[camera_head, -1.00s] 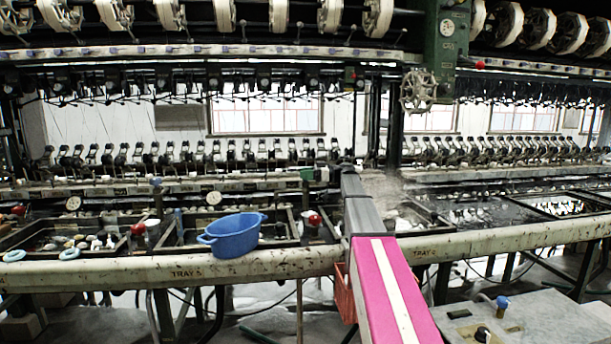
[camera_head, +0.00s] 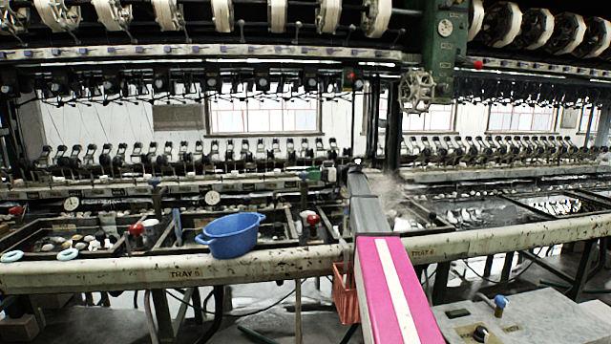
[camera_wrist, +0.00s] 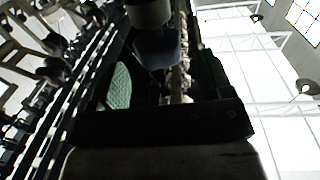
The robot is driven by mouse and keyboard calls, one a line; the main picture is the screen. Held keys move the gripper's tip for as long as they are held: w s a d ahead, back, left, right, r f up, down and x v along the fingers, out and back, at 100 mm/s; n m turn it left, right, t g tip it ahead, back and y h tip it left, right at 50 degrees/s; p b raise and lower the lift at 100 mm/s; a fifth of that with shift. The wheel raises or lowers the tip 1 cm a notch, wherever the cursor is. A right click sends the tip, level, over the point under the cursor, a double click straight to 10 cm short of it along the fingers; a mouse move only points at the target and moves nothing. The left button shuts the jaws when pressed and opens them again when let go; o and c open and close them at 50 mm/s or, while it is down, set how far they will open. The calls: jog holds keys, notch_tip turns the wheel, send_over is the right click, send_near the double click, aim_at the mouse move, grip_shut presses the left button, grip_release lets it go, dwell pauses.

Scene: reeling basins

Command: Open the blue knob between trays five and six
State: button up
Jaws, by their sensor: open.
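A blue knob (camera_head: 304,177) stands on a thin post at the back rail, near the right end of the tray behind the "TRAY 5" label (camera_head: 186,274). My gripper (camera_head: 314,174), small and green-edged at the end of my arm, is just right of the knob and points left at it. In the wrist view my gripper (camera_wrist: 162,75) is open, with a pale green pad on its left. A dark blue shape, probably the knob (camera_wrist: 157,46), shows ahead between the fingers, below a grey cylinder. Contact cannot be told. My arm hides part of the rail and basins.
A blue tub (camera_head: 231,238) sits on the front edge of the basins. A red-handled valve (camera_head: 311,218) stands below the knob. Another blue knob (camera_head: 154,182) stands further left. A reddish basket (camera_head: 345,293) hangs beside my arm under the front rail.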

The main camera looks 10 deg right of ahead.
jog(key=d, duration=0.7)
jog(key=shift+s, duration=0.35)
